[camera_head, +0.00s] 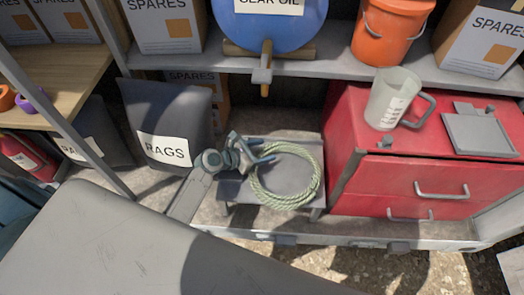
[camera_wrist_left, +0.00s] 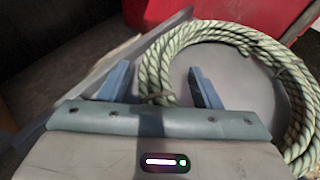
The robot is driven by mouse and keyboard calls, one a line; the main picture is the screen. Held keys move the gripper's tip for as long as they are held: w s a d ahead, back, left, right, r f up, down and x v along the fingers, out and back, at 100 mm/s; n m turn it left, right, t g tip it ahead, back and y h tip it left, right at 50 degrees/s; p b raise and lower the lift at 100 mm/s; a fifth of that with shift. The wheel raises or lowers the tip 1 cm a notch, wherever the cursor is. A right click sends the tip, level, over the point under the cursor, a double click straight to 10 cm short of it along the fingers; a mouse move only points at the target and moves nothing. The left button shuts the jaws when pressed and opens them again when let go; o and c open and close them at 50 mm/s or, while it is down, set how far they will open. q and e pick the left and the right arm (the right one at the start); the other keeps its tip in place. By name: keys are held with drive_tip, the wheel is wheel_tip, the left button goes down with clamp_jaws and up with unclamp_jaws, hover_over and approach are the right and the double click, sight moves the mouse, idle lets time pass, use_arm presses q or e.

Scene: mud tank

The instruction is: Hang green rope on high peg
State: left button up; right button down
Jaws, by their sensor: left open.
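The green rope (camera_head: 314,186) lies as a flat coil on a low grey stool (camera_head: 227,189). My left gripper (camera_head: 268,154) is open at the coil's left edge in the head view. In the left wrist view, the coil of rope (camera_wrist_left: 240,37) fills the upper right. The left gripper (camera_wrist_left: 160,85) shows two blue fingers apart, with the rope's near-left strand between or just beyond them. I cannot tell whether the fingers touch the rope. My right gripper is not in view. I cannot make out a high peg in either view.
A red drawer cabinet (camera_head: 420,187) stands right of the stool, with a clear jug (camera_head: 391,98) and a grey tray on top. A grey rags bag (camera_head: 168,115) is at left. A shelf with a blue gear oil drum (camera_head: 270,22) and orange bucket (camera_head: 388,35) hangs above.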

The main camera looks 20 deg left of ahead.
use_arm(q)
drive_tip(key=v, duration=1)
drive_tip(key=shift+s+a+r, duration=0.1)
drive_tip(key=shift+s+a, duration=0.2)
